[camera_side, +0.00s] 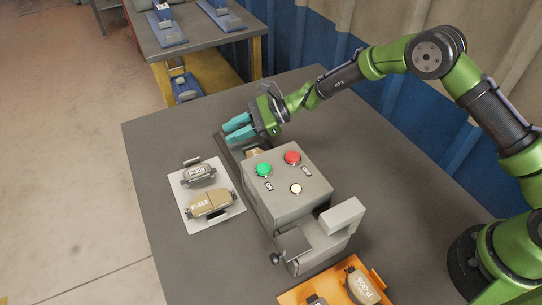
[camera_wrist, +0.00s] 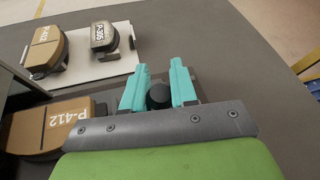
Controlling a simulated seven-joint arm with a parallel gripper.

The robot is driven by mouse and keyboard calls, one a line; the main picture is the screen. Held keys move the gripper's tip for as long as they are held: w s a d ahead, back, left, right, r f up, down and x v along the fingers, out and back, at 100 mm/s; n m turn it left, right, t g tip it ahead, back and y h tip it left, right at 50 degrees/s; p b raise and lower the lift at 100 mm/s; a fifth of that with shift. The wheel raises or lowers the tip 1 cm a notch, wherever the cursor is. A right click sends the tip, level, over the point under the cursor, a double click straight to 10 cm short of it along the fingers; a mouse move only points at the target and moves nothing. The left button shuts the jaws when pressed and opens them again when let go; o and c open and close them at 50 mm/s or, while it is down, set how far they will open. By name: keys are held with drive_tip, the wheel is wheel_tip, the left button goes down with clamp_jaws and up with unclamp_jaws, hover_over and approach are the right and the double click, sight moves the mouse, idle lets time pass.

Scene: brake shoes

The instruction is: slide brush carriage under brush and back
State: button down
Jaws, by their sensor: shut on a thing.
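My gripper (camera_side: 238,128) has teal fingers and reaches down at the far end of the grey machine (camera_side: 287,190). In the wrist view my gripper (camera_wrist: 159,70) is shut on a round black knob (camera_wrist: 158,96), one finger on each side. The knob appears to belong to the dark brush carriage (camera_side: 230,147), a low strip running out from the machine. A tan brake shoe marked P-412 (camera_wrist: 48,128) lies on the carriage, between the knob and the machine. It shows only partly in the side view (camera_side: 254,153). The brush itself is hidden.
A white sheet (camera_side: 232,207) beside the machine holds a grey shoe (camera_side: 199,176) and a tan shoe (camera_side: 210,205). The machine top carries a green button (camera_side: 264,170) and a red button (camera_side: 292,158). An orange tray (camera_side: 295,296) with shoes stands at the near end.

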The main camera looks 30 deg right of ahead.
drive_tip(key=shift+w, duration=0.15)
drive_tip(key=shift+w+d, duration=0.1)
drive_tip(key=shift+w, duration=2.3)
drive_tip(key=c, duration=0.9)
unclamp_jaws()
drive_tip(key=shift+s, duration=0.1)
drive_tip(key=v, duration=1.7)
